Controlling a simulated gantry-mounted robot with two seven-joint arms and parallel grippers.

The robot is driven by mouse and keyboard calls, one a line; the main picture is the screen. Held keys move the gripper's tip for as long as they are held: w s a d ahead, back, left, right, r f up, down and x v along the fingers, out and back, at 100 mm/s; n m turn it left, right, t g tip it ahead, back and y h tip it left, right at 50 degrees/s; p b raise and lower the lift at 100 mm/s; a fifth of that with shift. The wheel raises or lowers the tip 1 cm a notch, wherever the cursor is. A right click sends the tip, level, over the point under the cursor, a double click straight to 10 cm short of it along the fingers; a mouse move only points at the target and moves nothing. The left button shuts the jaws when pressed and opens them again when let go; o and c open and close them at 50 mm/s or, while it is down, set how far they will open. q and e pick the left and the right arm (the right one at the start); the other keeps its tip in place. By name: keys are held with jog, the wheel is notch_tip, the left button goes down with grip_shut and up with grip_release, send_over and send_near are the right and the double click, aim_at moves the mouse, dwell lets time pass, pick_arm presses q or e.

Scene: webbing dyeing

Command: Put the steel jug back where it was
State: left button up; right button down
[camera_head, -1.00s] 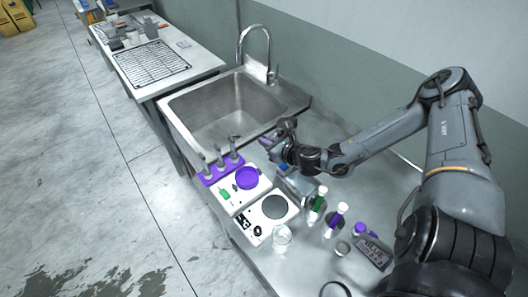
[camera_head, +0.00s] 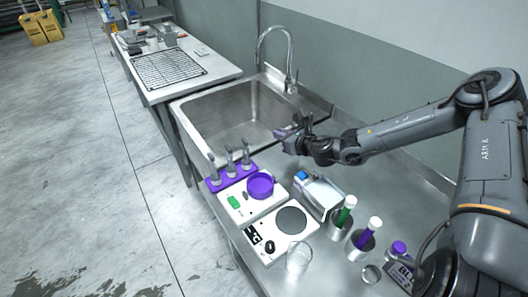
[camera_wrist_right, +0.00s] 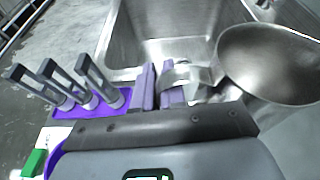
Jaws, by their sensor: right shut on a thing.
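My right gripper (camera_head: 284,133) is over the right rim of the sink, beside the counter. In the right wrist view its purple fingertips (camera_wrist_right: 159,88) are shut on the pale handle of the steel jug (camera_wrist_right: 268,65). The jug's wide round mouth faces the camera at the right of that view, and its inside looks empty. In the head view the jug is mostly hidden behind the gripper. My left gripper is not in view.
The sink (camera_head: 190,112) with its tall faucet (camera_head: 289,60) lies beyond the counter. A purple rack (camera_head: 226,182) with several upright tools, a purple dish (camera_head: 261,185), a scale (camera_head: 262,240), a box (camera_head: 322,195), bottles and a glass beaker (camera_head: 298,258) crowd the near counter.

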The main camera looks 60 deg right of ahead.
jog(key=shift+w+a+f+b, duration=0.4)
jog(key=shift+w+f+b, duration=0.2)
jog(key=shift+w+f, duration=0.6)
jog(key=shift+w+a+f+b, duration=0.55)
jog(key=shift+w+f, duration=0.4)
jog(key=shift+f, duration=0.55)
jog(key=shift+w+a+f+b, duration=0.3)
jog(key=shift+w+f+b, duration=0.4)
jog(key=shift+w+f, duration=0.5)
jog(key=shift+s+f, duration=0.1)
jog(key=shift+f, duration=0.05)
jog(key=shift+f, duration=0.2)
jog(key=c, duration=1.2)
grip_release()
